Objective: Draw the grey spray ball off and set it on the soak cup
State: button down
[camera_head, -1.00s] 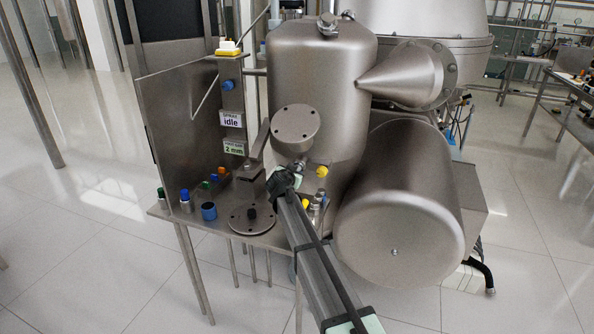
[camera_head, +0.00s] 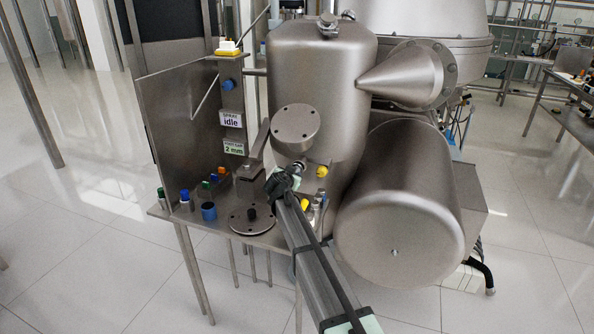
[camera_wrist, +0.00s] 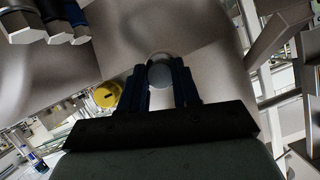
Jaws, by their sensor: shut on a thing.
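The grey spray ball (camera_wrist: 160,73) shows in the wrist view as a small round grey end between the two dark fingers of my gripper (camera_wrist: 161,78), which are shut on it. Whether it still sits on its mount cannot be told. In the head view my gripper (camera_head: 293,171) is in front of the upright steel tank, below the round flanged end, and its own body hides the ball there. A short blue open cup (camera_head: 209,212), which seems to be the soak cup, stands on the steel shelf to the left of my gripper.
A round flange plate with a dark centre knob (camera_head: 252,213) lies between cup and arm. Green-, blue- and orange-topped pieces stand at the back and left of the shelf (camera_head: 187,214). A yellow knob (camera_wrist: 107,95) is close beside my fingers. A large steel drum (camera_head: 400,205) is at right.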

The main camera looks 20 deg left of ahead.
jog(key=s, duration=0.9)
dwell(1.0)
jog(key=s, duration=1.1)
jog(key=shift+s, duration=0.4)
jog(key=shift+w, duration=0.1)
